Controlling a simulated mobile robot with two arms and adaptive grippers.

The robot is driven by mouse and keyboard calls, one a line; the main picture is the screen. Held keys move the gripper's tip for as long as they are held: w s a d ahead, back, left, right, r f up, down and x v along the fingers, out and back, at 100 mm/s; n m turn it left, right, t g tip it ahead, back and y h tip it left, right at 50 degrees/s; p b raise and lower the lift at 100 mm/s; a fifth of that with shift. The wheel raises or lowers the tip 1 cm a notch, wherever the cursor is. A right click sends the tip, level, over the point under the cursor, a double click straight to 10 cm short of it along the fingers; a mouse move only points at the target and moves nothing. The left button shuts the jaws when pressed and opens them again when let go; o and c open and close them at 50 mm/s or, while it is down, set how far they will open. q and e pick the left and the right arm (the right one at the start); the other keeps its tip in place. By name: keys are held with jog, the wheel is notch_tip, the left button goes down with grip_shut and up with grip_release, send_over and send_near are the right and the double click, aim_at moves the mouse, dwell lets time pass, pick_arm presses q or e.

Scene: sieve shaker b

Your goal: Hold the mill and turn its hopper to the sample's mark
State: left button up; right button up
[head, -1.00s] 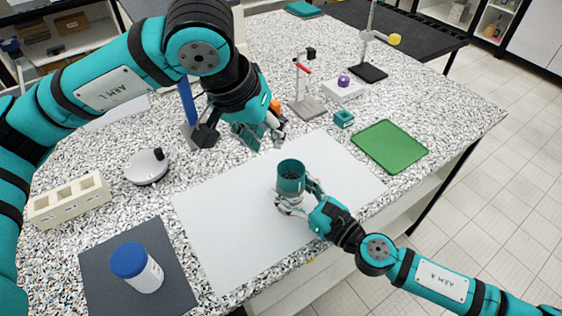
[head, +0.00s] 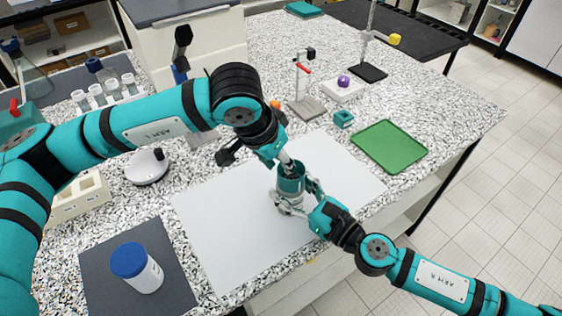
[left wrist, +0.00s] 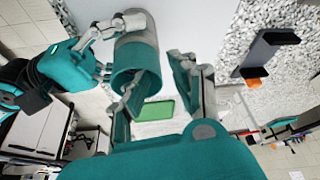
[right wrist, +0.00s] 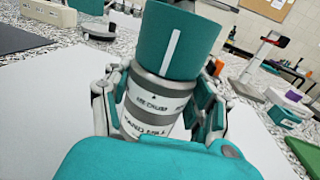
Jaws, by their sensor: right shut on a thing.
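The mill has a teal hopper (head: 291,182) on a grey and white body (right wrist: 148,108). It stands upright on the white sheet. In the right wrist view a white line (right wrist: 172,52) runs down the hopper, and the band below reads "MEDIUM" under a small dark mark. My right gripper (head: 298,200) is shut on the mill's body. My left gripper (left wrist: 157,70) is open at the hopper's rim. In the left wrist view one finger overlaps the hopper and the other is beside it; contact cannot be told. A white jar with a blue lid (head: 130,260) stands on a dark mat.
The white sheet (head: 225,240) is clear around the mill. A green tray (head: 390,146), a small teal block (head: 343,118) and a stand (head: 306,100) lie beyond it. A round white device (head: 147,166) and a cream rack (head: 80,197) are at left.

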pick_arm(q)
jog(key=shift+x, duration=0.8)
jog(key=shift+c, duration=0.3)
grip_shut()
jog(key=shift+w+a+n, duration=0.1)
jog(key=shift+a+n, duration=0.05)
jog(key=shift+n, duration=0.15)
jog(key=shift+a+r+n+y, duration=0.1)
jog(key=shift+n+y, duration=0.3)
jog(key=shift+n, duration=0.4)
jog(key=n, duration=0.1)
jog(key=s+n+t+y, duration=0.1)
jog(key=n, duration=0.1)
jog(key=shift+a+n, duration=0.15)
jog(key=shift+n, duration=0.15)
jog(key=n+y, duration=0.1)
jog(key=n, duration=0.2)
jog(key=s+n+y, duration=0.1)
jog(key=n, duration=0.2)
jog(key=shift+s+y, duration=0.15)
jog(key=shift+y, duration=0.25)
jog(key=shift+n, duration=0.3)
